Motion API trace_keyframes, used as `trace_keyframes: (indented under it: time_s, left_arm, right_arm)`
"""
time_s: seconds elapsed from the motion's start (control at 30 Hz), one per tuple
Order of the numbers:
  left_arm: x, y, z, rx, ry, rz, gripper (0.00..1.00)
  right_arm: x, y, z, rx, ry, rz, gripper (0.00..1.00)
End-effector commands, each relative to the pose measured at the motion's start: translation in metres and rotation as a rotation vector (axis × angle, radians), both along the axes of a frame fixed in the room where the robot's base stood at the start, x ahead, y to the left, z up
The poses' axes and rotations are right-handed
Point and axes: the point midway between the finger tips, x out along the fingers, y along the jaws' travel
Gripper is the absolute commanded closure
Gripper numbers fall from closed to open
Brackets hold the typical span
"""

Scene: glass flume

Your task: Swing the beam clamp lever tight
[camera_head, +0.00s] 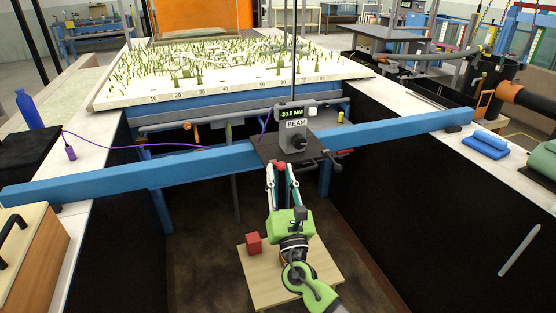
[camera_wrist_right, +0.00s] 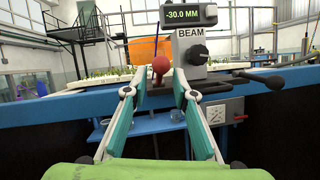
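The grey beam carriage (camera_head: 295,141) sits on the blue beam (camera_head: 200,160) and its display reads -30.0 MM. A red ball knob (camera_wrist_right: 161,65), likely the clamp lever's end, shows at the carriage's front; it also shows in the head view (camera_head: 281,165). My right gripper (camera_head: 281,172) is open, with its fingertips on either side of the red knob. In the wrist view the fingers (camera_wrist_right: 159,84) have a gap to the knob; contact cannot be told. The lever's shaft is mostly hidden. My left gripper is not in view.
A red block (camera_head: 253,243) rests on a wooden board (camera_head: 262,276) below. A blue bottle (camera_head: 28,108) stands at left, blue folded cloths (camera_head: 486,144) lie at right.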

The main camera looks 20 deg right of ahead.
Motion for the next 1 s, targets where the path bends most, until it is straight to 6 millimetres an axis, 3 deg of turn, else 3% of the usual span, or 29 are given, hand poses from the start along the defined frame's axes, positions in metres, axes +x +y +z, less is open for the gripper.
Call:
trace_keyframes:
  time_s: [0.2, 0.57, 0.6, 0.7, 1.0]
  left_arm:
    - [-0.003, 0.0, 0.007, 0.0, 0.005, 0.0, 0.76]
    - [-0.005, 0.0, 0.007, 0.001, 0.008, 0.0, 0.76]
    - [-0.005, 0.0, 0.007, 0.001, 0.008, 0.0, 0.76]
    - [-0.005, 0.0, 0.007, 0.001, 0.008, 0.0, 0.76]
    - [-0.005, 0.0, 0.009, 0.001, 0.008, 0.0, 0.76]
  right_arm:
    - [0.026, -0.003, 0.012, 0.0, -0.001, -0.001, 0.75]
    - [0.031, -0.004, 0.012, 0.001, 0.0, -0.001, 0.75]
    - [0.031, -0.004, 0.012, 0.001, 0.0, -0.001, 0.77]
    - [0.031, -0.004, 0.012, 0.001, 0.0, -0.001, 1.0]
    - [0.032, -0.004, 0.013, 0.002, 0.002, -0.001, 1.0]
